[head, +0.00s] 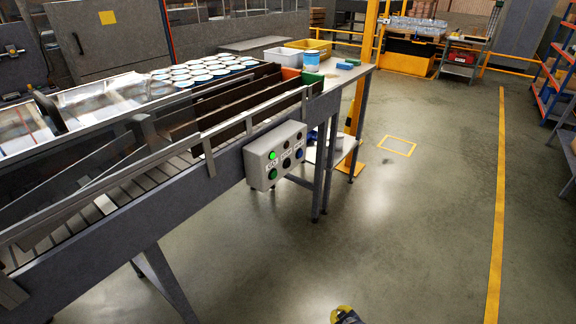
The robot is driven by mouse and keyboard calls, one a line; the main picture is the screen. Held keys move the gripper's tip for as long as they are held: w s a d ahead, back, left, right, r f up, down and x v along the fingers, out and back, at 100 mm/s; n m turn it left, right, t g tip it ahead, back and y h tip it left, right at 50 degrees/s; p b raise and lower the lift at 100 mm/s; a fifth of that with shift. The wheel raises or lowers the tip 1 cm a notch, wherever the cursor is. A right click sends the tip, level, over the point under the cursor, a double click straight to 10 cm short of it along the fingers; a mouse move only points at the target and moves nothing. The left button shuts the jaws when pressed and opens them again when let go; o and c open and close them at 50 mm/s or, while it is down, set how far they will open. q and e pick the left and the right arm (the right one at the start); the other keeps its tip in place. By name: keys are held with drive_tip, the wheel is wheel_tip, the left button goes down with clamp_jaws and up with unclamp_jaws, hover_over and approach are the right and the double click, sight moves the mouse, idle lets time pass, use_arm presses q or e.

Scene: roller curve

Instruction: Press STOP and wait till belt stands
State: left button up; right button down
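A grey control box (274,157) is fixed to the near side of the conveyor (110,226). A bright green light (272,155) shows on its face, with a darker green button (272,174) below it. Dark buttons and a bluish one (298,153) are to the right. The small labels are too small to read, so I cannot tell which button is STOP. Only a yellow and black tip of my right gripper (346,315) shows at the bottom edge, well below and apart from the box. Its fingers cannot be made out. My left gripper is not in view.
Several white-and-blue lidded tubs (200,72) stand in rows behind the conveyor rails. A yellow bin (308,47) and a blue container (311,60) are near the far end. A yellow post (362,70) stands behind. The floor (420,220) at right is clear.

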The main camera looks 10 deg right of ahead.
sight(288, 164)
drive_tip(key=w+r+n+t, duration=0.2)
drive_tip(key=w+r+t, duration=0.3)
drive_tip(key=w+r, duration=1.75)
drive_tip(key=w+a+r+n+t, duration=0.1)
drive_tip(key=w+r, duration=0.1)
drive_tip(key=r, duration=0.7)
drive_tip(key=w+a+r+n+t+y, duration=0.1)
drive_tip(key=w+r+t, duration=0.1)
drive_tip(key=r, duration=0.6)
drive_tip(key=w+a+r+n+t+y, duration=0.1)
drive_tip(key=w+r+t, duration=0.1)
drive_tip(key=r, duration=0.7)
drive_tip(key=shift+w+a+r+n, duration=0.3)
drive_tip(key=shift+w+n, duration=0.1)
drive_tip(key=shift+w, duration=0.5)
drive_tip(key=w+a, duration=0.6)
drive_tip(key=shift+w, duration=0.25)
drive_tip(key=c, duration=2.1)
unclamp_jaws()
